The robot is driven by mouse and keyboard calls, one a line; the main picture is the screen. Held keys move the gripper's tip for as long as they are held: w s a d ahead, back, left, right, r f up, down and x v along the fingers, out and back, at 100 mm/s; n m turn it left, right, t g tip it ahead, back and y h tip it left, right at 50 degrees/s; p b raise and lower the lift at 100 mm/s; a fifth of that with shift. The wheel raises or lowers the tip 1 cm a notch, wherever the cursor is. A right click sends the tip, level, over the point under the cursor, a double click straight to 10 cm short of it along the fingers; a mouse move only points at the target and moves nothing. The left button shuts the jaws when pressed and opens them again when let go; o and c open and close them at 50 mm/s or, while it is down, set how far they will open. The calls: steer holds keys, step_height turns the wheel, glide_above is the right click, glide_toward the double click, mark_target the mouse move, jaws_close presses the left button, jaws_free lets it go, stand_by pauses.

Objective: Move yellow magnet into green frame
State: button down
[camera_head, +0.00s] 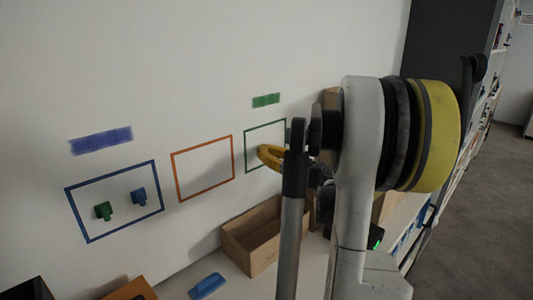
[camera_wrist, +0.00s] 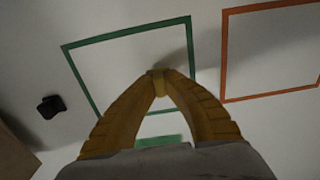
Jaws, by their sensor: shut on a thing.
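The green frame (camera_head: 265,125) is a thin rectangle outlined on the white wall, partly hidden by my arm in the head view. It also shows in the wrist view (camera_wrist: 125,36), and its inside looks empty apart from my fingers in front. My gripper (camera_head: 262,153) has yellow fingers, which overlap the frame's area in the head view. In the wrist view my gripper (camera_wrist: 158,80) has its fingertips together on a small yellow piece, the yellow magnet (camera_wrist: 158,84). I cannot tell whether the magnet touches the wall.
An orange frame (camera_head: 203,138) is left of the green one. A blue frame (camera_head: 112,165) further left holds a green magnet (camera_head: 103,211) and a blue magnet (camera_head: 139,197). An open carton (camera_head: 254,262) stands below. A dark piece (camera_wrist: 50,106) is on the wall outside the green frame.

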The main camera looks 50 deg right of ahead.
steer(key=shift+w, duration=0.5)
stand_by(0.3)
steer(key=c, duration=0.9)
jaws_free()
steer(key=shift+s+d, duration=0.1)
steer(key=s, duration=0.5)
steer(key=s+a, duration=0.1)
steer(key=s, duration=0.1)
steer(key=shift+s, duration=0.4)
